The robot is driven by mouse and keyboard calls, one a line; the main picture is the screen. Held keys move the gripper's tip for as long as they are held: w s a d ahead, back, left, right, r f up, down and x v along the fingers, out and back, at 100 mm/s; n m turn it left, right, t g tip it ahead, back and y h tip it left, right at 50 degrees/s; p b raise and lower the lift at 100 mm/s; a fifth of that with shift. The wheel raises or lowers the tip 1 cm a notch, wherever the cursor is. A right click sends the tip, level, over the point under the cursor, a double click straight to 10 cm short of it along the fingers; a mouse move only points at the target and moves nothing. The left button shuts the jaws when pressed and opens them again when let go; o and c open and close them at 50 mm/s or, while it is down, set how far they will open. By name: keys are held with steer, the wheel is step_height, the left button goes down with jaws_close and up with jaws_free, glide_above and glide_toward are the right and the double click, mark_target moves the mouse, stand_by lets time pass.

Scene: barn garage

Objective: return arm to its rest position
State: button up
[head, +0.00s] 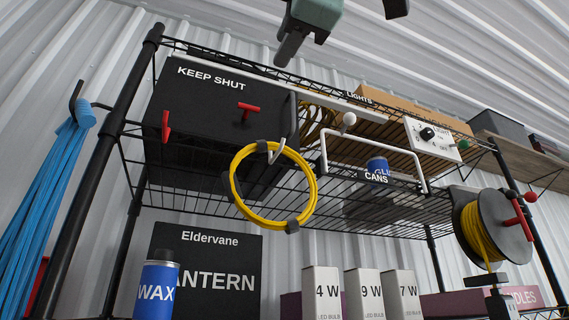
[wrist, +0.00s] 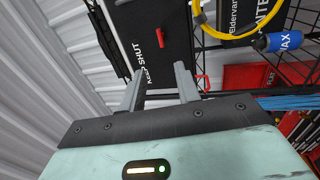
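My gripper (head: 291,45) shows at the top edge of the head view, raised in front of the upper shelf, with its teal body partly cut off. In the wrist view its two grey fingers (wrist: 160,87) stand apart with nothing between them. Beyond the fingers is the black KEEP SHUT box (wrist: 150,35) with a red handle (wrist: 173,81). The fingers appear clear of the box. The rest of my arm is mostly out of view.
A wire shelf rack (head: 130,75) holds the KEEP SHUT box (head: 205,140), a blue can (head: 377,170) and a switch box (head: 433,139). A yellow cable loop (head: 308,190) hangs in front. A cord reel (head: 500,225) is at right, blue strands (head: 50,190) at left.

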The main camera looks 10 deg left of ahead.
stand_by(0.5)
steer(key=w+a+f+m+g+h, duration=0.1)
steer(key=w+a+f+g, duration=0.2)
steer(key=f, duration=0.8)
steer(key=w+a+f+g+h, duration=0.1)
steer(key=w+a+f+g, duration=0.15)
steer(key=f, duration=0.75)
steer(key=w+d+f+m+g+h+p, duration=0.1)
steer(key=w+f+m+g+h, duration=0.1)
steer(key=f, duration=0.7)
steer(key=w+d+f+m+g+h, duration=0.1)
steer(key=w+d+f, duration=0.1)
steer(key=f, duration=0.7)
steer(key=s+d+f+m+g+h, duration=0.15)
steer(key=d+f, duration=0.25)
steer(key=f, duration=0.4)
steer(key=s+d+f+m+g+h, duration=0.1)
steer(key=d+f+m+g+h, duration=0.2)
steer(key=f, duration=0.5)
steer(key=s+d+f+m+g, duration=0.2)
steer(key=s+d+f+m, duration=0.2)
steer(key=d+f, duration=0.3)
steer(key=s+d+f+m+g+p, duration=0.1)
steer(key=s+d+f+m+g, duration=0.1)
steer(key=s+d+f+m, duration=0.2)
step_height(320, 180, down, 3)
steer(key=d, duration=0.2)
steer(key=shift+s+d, duration=0.4)
